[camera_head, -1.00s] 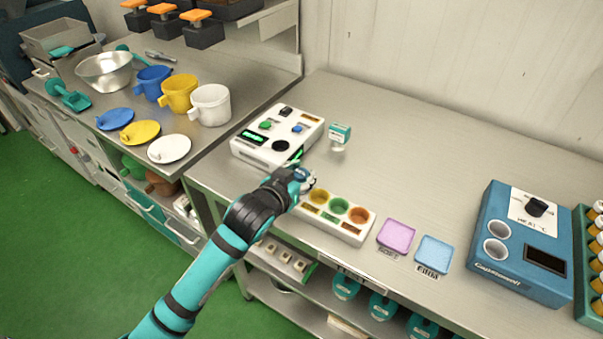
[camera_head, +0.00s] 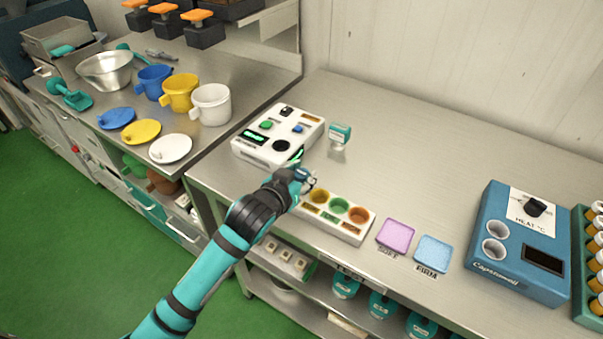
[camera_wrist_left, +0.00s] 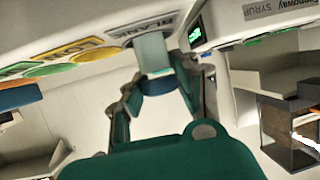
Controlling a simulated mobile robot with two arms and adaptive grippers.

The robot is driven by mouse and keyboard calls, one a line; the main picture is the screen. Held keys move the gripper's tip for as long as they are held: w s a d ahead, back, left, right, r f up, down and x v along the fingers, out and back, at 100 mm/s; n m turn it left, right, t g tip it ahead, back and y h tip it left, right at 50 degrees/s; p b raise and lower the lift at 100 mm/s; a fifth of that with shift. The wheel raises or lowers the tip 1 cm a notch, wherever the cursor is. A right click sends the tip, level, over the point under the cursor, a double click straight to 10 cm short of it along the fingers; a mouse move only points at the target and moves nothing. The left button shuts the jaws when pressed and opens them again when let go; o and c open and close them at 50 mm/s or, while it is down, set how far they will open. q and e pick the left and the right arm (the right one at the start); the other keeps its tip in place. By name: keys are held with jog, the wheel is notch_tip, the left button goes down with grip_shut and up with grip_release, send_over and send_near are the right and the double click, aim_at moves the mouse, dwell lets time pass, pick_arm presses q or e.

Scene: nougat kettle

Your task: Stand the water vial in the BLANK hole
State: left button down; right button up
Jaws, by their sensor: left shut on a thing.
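The white block (camera_head: 351,232) on the right bench has yellow, green and orange round spots on top. My left gripper (camera_head: 306,181) is at its left end and covers that end in the head view. In the left wrist view the gripper (camera_wrist_left: 160,82) is shut on the water vial, a pale bluish cylinder (camera_wrist_left: 152,52) with a dark blue end (camera_wrist_left: 158,86). The vial's pale end is close to the BLANK label (camera_wrist_left: 155,24) on the block. The BLANK hole itself is hidden, and I cannot tell whether the vial is in it. My right gripper is not in view.
A white device (camera_head: 262,154) with buttons stands just behind the gripper, and a teal-topped stamp (camera_head: 340,132) stands beside it. A purple pad (camera_head: 396,236), a blue pad (camera_head: 433,252) and a blue heater box (camera_head: 510,255) lie to the right. The bench's back middle is clear.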

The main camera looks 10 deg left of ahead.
pick_arm(q)
jog(key=shift+r, duration=0.1)
dwell(0.3)
jog(key=shift+p, duration=0.4)
jog(key=shift+f+b, duration=0.35)
jog(key=shift+f, duration=0.4)
jog(key=c, duration=1.3)
grip_release()
jog(key=shift+r, duration=0.1)
jog(key=shift+s+a+r+p, duration=0.1)
jog(key=shift+s+r+p, duration=0.1)
jog(key=shift+s+p, duration=0.3)
jog(key=shift+p+v, duration=1.45)
jog(key=shift+v, duration=0.55)
jog(key=p+v, duration=0.3)
jog(key=v, duration=0.3)
